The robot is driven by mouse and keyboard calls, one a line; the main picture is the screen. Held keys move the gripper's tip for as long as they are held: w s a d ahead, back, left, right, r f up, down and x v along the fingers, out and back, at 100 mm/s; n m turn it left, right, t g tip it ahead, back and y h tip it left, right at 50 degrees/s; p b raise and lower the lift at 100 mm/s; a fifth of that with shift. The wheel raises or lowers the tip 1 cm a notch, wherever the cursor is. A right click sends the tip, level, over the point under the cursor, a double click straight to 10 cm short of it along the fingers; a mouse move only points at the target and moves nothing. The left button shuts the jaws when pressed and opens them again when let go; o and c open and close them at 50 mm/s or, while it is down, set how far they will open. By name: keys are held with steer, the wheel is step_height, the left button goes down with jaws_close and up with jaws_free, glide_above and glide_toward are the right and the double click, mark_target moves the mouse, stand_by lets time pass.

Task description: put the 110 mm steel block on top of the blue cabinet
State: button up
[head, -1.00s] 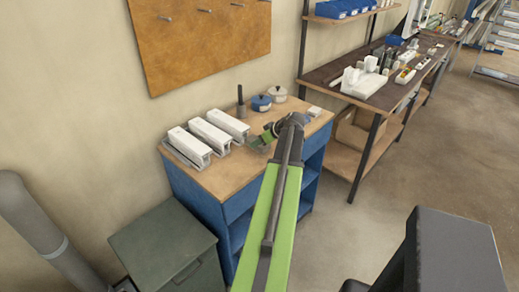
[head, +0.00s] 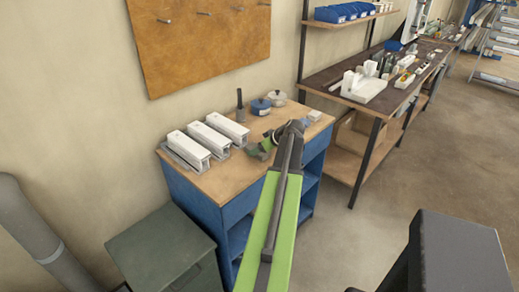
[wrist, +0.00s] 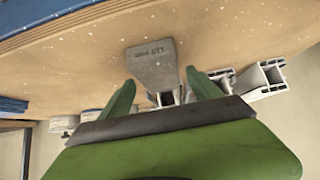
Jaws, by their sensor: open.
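The grey steel block (wrist: 152,68), marked 110 mm, shows in the wrist view on the wooden top of the blue cabinet (head: 218,184). It appears to rest on that top. My gripper (wrist: 163,92) is open, with one green finger to each side of the block's near end and a visible gap on both sides. In the head view my gripper (head: 262,148) is low over the middle of the cabinet top, to the right of the white profiles. The block is not clearly told apart from my gripper there.
Several white profiles (head: 208,140) in holders stand at the cabinet's left. A blue pot (head: 260,107), a grey pot (head: 277,98) and a dark upright tool (head: 240,105) stand behind. A small pale block (head: 314,116) lies at the right. A grey-green bin (head: 160,245) stands in front.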

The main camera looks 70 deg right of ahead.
steer(key=p+v, duration=0.8)
steer(key=v, duration=0.4)
steer(key=shift+w, duration=0.1)
